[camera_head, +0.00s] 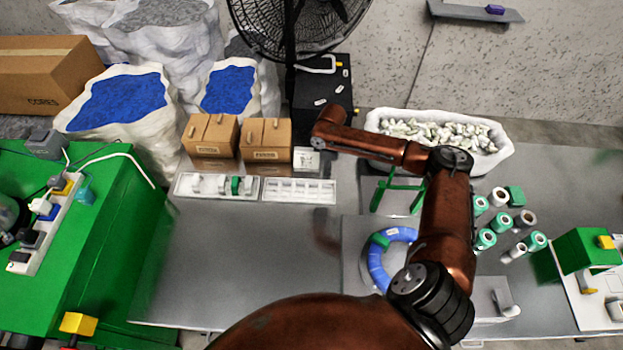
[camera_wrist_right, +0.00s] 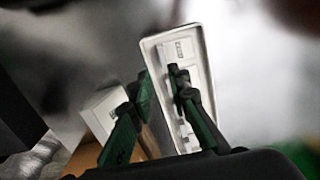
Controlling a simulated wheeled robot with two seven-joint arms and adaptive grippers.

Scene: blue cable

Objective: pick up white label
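A white compartment tray (camera_head: 299,198) lies at the back of the grey table, holding several small flat white pieces. It also fills the middle of the right wrist view (camera_wrist_right: 205,75), where a white patch with dark print shows near its far end. I cannot tell for sure which piece is the white label. My right gripper (camera_wrist_right: 157,82) has two green fingers, spread apart with a gap between them. They are over or beside the tray, and nothing shows held. In the head view, its fingers are too small and dark to make out. My left gripper is out of view.
A small white box (camera_head: 306,158) stands behind the tray beside brown cartons (camera_head: 266,140). Another tray (camera_head: 187,186) lies to the left. A blue cable coil (camera_head: 377,268), green and white spools (camera_head: 486,239) and a white bin (camera_head: 506,150) are right. The front-left tabletop is clear.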

